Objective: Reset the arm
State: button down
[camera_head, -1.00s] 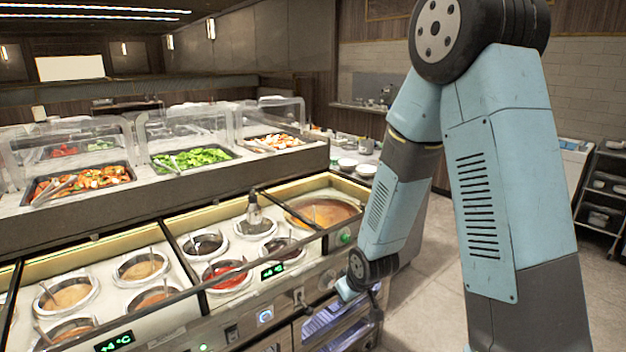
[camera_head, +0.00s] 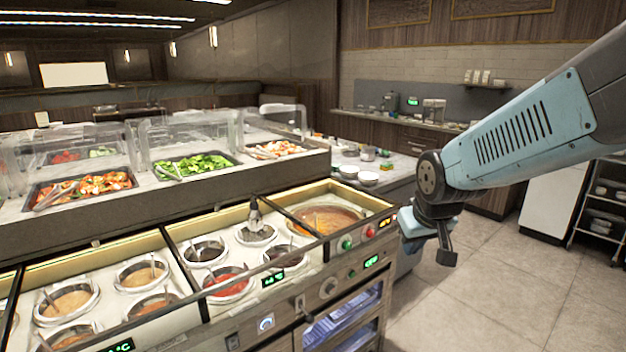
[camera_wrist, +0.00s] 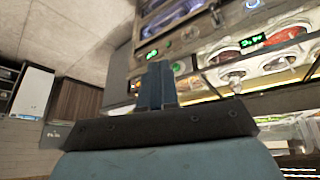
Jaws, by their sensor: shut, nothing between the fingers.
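My arm comes in from the right edge of the head view. My gripper (camera_head: 410,232) hangs in free space to the right of the sauce counter's right end, apart from it, and it is small and partly hidden behind the wrist there. In the wrist view my gripper's two blue fingers (camera_wrist: 157,88) lie close together, shut with nothing between them. The wrist view is turned over, with the counter front above the fingers.
The sauce counter (camera_head: 75,260) holds several round wells with ladles and a large soup well (camera_head: 328,216). Behind it is a salad bar (camera_head: 60,222) with clear guards. White bowls (camera_head: 368,178) stand on a side counter. Tiled floor (camera_head: 455,310) is clear at the right.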

jog(key=s+d+r+m, duration=0.1)
jog(key=s+r, duration=0.3)
jog(key=s, duration=0.2)
jog(key=s+d+r+m, duration=0.1)
jog(key=s+d+r, duration=0.1)
jog(key=s+r, duration=0.2)
jog(key=s, duration=0.2)
jog(key=shift+s+d+r, duration=0.25)
jog(key=shift+s, duration=0.1)
